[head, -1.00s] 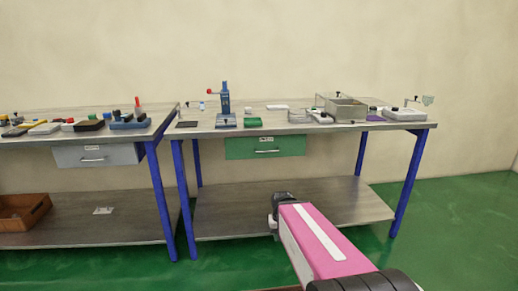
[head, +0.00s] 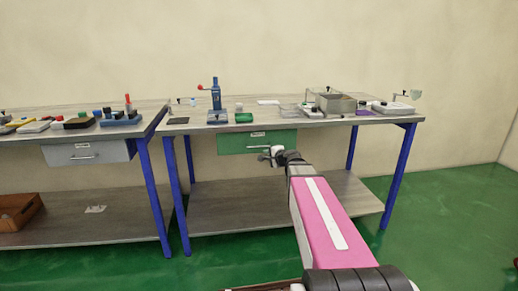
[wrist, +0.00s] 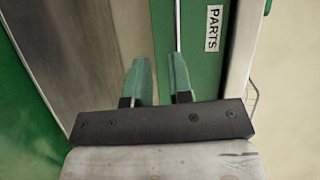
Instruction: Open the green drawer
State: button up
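The green drawer (head: 232,143) hangs under the right table's top in the head view and looks shut. Its thin bar handle is partly hidden behind my gripper (head: 268,154), which is in front of the drawer's lower middle. In the wrist view, the drawer front (wrist: 200,62) fills the upper middle, with a PARTS label and the pale handle bar (wrist: 177,28). My gripper (wrist: 158,66) has its two green fingers apart with nothing between them. The bar lines up with the right finger's tip, not the gap. I cannot tell whether they touch.
The right table (head: 340,121) bears a blue press (head: 216,97), a grey box (head: 335,103) and other small parts. Its blue legs and lower shelf (head: 225,205) are around the space below the drawer. A grey drawer (head: 85,152) is under the left table. The green floor in front is clear.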

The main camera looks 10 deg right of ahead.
jog(key=shift+m+t, duration=0.4)
jog(key=shift+m, duration=0.2)
jog(key=x, duration=0.3)
jog(key=d+r+x, duration=0.1)
jog(key=x, duration=0.3)
jog(key=w+x, duration=0.1)
jog(key=x, duration=0.3)
jog(key=shift+d+r, duration=0.2)
jog(key=shift+r, duration=0.05)
jog(key=shift+s, duration=0.1)
grip_shut()
